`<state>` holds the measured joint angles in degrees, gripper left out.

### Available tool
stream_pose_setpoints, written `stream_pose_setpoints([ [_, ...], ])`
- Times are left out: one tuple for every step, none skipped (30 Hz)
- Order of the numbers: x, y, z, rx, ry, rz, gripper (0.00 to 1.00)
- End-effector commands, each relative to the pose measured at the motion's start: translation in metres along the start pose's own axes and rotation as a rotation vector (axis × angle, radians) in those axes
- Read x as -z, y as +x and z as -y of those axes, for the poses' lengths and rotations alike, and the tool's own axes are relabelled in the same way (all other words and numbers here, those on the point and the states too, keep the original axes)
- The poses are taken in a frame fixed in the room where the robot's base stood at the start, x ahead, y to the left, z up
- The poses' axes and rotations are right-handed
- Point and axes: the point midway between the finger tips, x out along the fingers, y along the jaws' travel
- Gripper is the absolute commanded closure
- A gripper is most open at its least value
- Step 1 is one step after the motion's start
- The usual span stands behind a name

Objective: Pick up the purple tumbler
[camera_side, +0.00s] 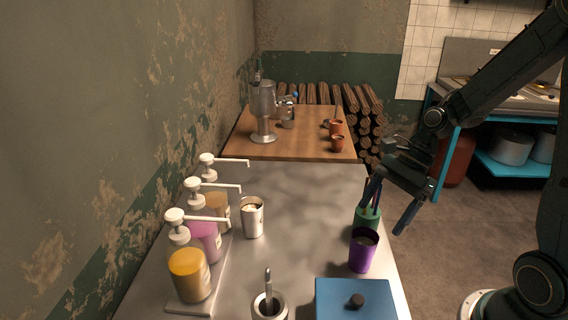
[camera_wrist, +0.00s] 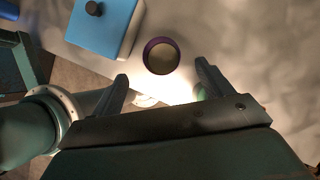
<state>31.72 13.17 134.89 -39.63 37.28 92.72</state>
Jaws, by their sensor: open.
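The purple tumbler (camera_side: 362,254) stands upright on the metal counter near its right edge, between a green cup and a blue box. In the wrist view the tumbler (camera_wrist: 148,57) shows from above, its round mouth just ahead of the gap between my fingers. My gripper (camera_side: 383,217) is open and empty, above and slightly to the right of the tumbler in the side view. Its two fingers (camera_wrist: 161,72) are spread wide in the wrist view and do not visibly touch the tumbler.
The blue box (camera_side: 340,300) with a dark knob is close in front of the tumbler. The green cup (camera_side: 361,222) with sticks is close behind. A metal cup (camera_side: 252,218) and pump bottles (camera_side: 190,277) stand left. The middle counter is clear.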

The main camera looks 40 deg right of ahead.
Motion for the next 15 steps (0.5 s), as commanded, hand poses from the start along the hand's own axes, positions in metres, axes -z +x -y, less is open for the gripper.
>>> stream_pose_setpoints([
  [-0.001, 0.008, -0.001, -0.005, 0.0, 0.001, 0.21],
  [0.0, 0.013, -0.001, -0.005, 0.0, -0.001, 0.21],
  [0.0, 0.018, -0.001, -0.006, 0.0, 0.0, 0.21],
  [0.0, 0.022, -0.001, -0.005, -0.001, 0.001, 0.21],
  [0.0, 0.025, -0.001, -0.004, -0.001, 0.001, 0.21],
  [0.0, 0.029, -0.001, -0.004, -0.001, 0.0, 0.21],
  [0.0, 0.032, -0.001, -0.004, -0.001, 0.0, 0.21],
  [0.0, 0.034, 0.0, -0.002, -0.001, -0.001, 0.21],
  [0.0, 0.037, 0.0, -0.002, -0.001, -0.001, 0.21],
  [0.0, 0.038, -0.001, -0.002, -0.001, -0.001, 0.21],
  [0.0, 0.039, -0.001, -0.002, -0.001, -0.001, 0.21],
  [0.0, 0.04, -0.001, -0.001, 0.0, -0.002, 0.21],
  [0.0, 0.041, 0.0, -0.001, 0.0, -0.002, 0.21],
  [0.0, 0.041, 0.0, 0.0, 0.0, -0.002, 0.21],
  [0.0, 0.041, 0.0, 0.0, 0.0, -0.002, 0.21],
])
